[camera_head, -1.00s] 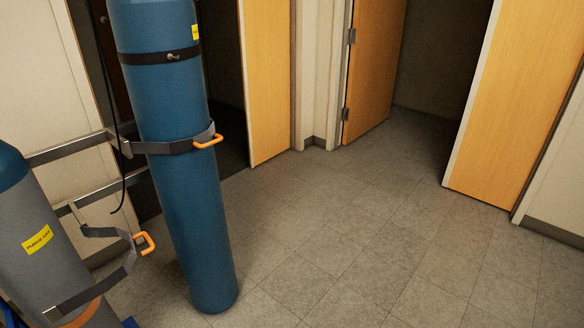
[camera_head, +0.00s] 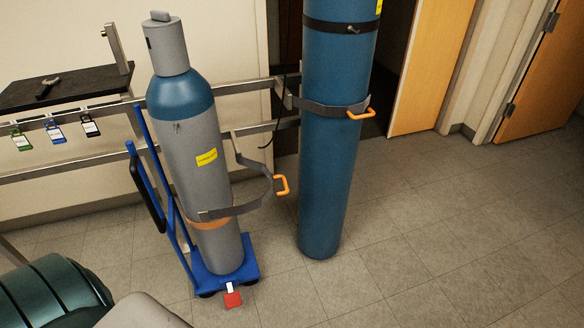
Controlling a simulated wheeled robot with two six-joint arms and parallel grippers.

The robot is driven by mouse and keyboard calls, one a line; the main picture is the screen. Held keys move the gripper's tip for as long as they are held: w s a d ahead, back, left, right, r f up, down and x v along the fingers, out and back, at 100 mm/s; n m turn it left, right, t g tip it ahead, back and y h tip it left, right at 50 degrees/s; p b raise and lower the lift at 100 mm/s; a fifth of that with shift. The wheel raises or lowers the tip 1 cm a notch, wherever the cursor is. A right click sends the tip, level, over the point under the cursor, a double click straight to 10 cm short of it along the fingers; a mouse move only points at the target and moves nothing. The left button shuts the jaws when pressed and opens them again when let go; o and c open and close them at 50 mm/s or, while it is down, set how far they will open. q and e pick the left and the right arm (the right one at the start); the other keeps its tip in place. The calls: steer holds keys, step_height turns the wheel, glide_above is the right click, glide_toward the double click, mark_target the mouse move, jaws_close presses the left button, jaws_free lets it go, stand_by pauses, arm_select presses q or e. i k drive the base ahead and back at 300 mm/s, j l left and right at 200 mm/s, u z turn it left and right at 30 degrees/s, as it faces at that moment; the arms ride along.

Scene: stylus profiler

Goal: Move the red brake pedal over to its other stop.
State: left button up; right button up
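The red brake pedal (camera_head: 233,300) sits low at the front edge of the blue cylinder cart (camera_head: 252,268), just above the floor. A short white piece joins it to the cart. I cannot tell from here which stop it rests at. A grey cylinder with a blue shoulder (camera_head: 187,150) stands on the cart. Neither of my grippers is in view.
A tall blue cylinder (camera_head: 330,170) stands right of the cart. Clamp arms with orange handles (camera_head: 281,185) reach out from a wall rail. A dark shelf (camera_head: 60,88) and hanging tags are at left. Tiled floor (camera_head: 420,270) is clear at right.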

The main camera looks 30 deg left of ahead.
mark_target(232, 299)
steer(key=u, duration=1.65)
